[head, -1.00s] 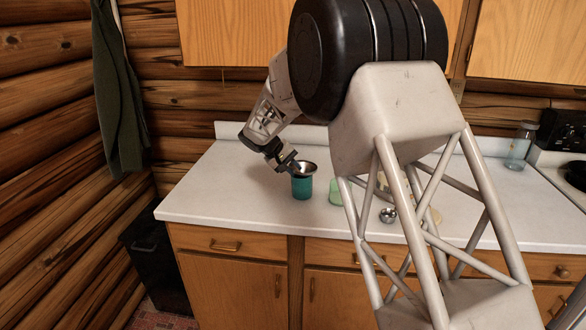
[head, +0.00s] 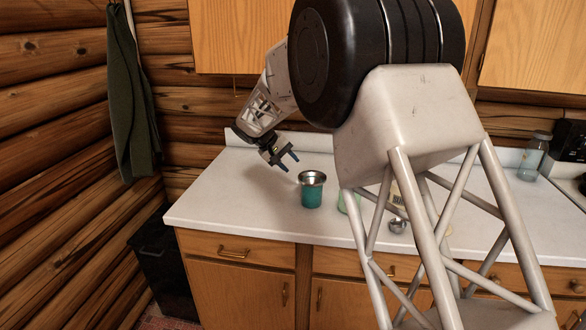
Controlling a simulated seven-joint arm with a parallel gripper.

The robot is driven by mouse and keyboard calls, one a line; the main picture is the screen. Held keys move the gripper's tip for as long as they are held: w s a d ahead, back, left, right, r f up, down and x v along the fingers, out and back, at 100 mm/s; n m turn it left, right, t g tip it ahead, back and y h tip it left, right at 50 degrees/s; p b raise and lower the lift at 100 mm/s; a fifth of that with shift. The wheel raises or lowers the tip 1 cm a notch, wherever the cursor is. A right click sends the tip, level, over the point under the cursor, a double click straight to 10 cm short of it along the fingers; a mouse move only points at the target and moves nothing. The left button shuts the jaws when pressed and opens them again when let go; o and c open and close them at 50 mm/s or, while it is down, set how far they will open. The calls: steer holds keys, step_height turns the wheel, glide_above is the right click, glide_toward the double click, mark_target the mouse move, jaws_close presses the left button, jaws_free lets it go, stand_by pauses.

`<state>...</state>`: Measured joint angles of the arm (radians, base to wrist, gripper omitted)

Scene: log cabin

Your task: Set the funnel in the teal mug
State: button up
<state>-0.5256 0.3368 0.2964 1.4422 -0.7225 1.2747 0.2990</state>
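The teal mug (head: 312,198) stands upright on the white counter in the head view. The metal funnel (head: 312,177) sits in the mug's mouth, its wide rim level or nearly so above the mug; its spout is hidden inside. My gripper (head: 289,162) is above and to the left of the funnel, apart from it. Its fingers are spread and nothing is between them.
A light green item (head: 347,203) stands right of the mug, partly hidden by my arm. A small metal item (head: 397,225) lies farther right. A glass jar (head: 534,156) stands at the back right. The counter (head: 230,200) left of the mug is clear.

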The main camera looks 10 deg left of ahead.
steer(key=shift+r, duration=0.2)
stand_by(0.6)
steer(key=s+d+r+m+g+y, duration=0.15)
steer(key=s+d+r, duration=0.35)
steer(key=s+d, duration=0.65)
steer(key=s+d+r+m+y, duration=0.15)
steer(key=s+d+r, duration=0.35)
steer(key=s+d, duration=0.65)
steer(key=s+d+f+m+y, duration=0.1)
steer(key=s+d, duration=0.3)
steer(key=s, duration=0.6)
steer(key=s+d+f+m+y, duration=0.1)
steer(key=s+d, duration=0.3)
steer(key=s, duration=0.7)
steer(key=s+d+f+m+t+y, duration=0.1)
steer(key=s+d, duration=0.4)
steer(key=s, duration=0.5)
step_height(320, 180, down, 3)
steer(key=shift+s+r+y, duration=0.2)
steer(key=shift+y, duration=0.4)
